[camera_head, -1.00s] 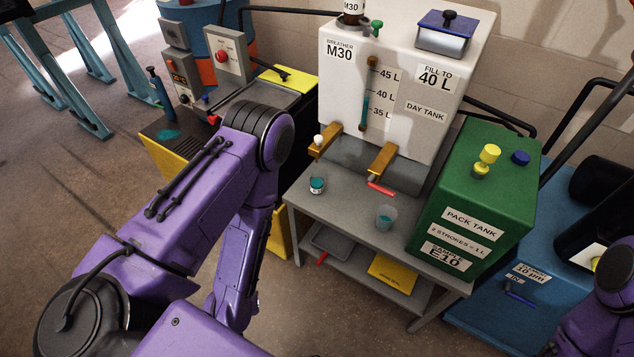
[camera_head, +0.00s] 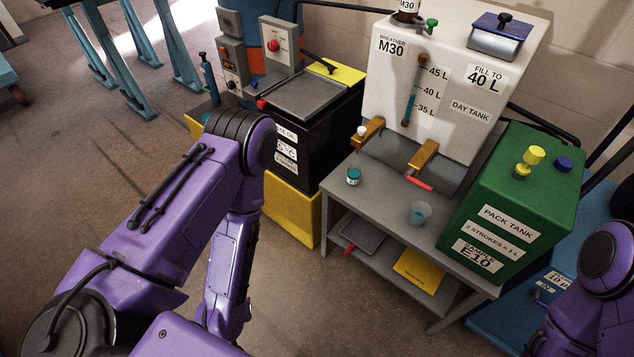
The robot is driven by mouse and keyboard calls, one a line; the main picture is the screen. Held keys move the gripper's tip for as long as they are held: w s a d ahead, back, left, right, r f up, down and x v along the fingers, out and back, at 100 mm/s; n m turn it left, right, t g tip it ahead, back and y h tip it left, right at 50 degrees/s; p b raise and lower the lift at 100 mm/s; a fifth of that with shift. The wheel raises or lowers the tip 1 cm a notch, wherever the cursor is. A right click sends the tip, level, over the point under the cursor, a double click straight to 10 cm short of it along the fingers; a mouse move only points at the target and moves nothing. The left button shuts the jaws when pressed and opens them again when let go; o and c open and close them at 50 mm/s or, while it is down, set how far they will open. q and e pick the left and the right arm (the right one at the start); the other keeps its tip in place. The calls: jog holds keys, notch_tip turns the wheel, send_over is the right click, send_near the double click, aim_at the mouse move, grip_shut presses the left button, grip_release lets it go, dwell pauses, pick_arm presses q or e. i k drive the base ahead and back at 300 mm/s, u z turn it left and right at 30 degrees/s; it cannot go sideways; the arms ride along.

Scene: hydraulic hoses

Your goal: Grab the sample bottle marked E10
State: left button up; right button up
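No bottle with a readable E10 mark shows. The words "SAMPLE E10" are on a label (camera_head: 478,255) on the front of the green pack tank (camera_head: 520,195). A small jar with teal contents (camera_head: 353,177) stands on the grey stand under the day tank's left brass tap; any mark on it is too small to read. A clear cup with teal liquid (camera_head: 420,213) stands to its right. My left arm reaches in at left and my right arm at lower right; neither gripper shows.
The grey stand (camera_head: 385,215) has a lower shelf with a yellow sheet (camera_head: 418,270) and a dark tray. The white day tank (camera_head: 440,90) stands behind it. A black and yellow unit (camera_head: 290,210) is left of it. Open floor lies in front.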

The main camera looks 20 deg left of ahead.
aim_at(354, 173)
jog(key=u, duration=0.85)
jog(key=k, duration=1.1)
jog(key=u, duration=0.8)
jog(key=i, duration=1)
jog(key=z, duration=0.7)
jog(key=i, duration=0.75)
jog(key=z, duration=1.35)
jog(key=i, duration=0.55)
jog(key=z, duration=0.55)
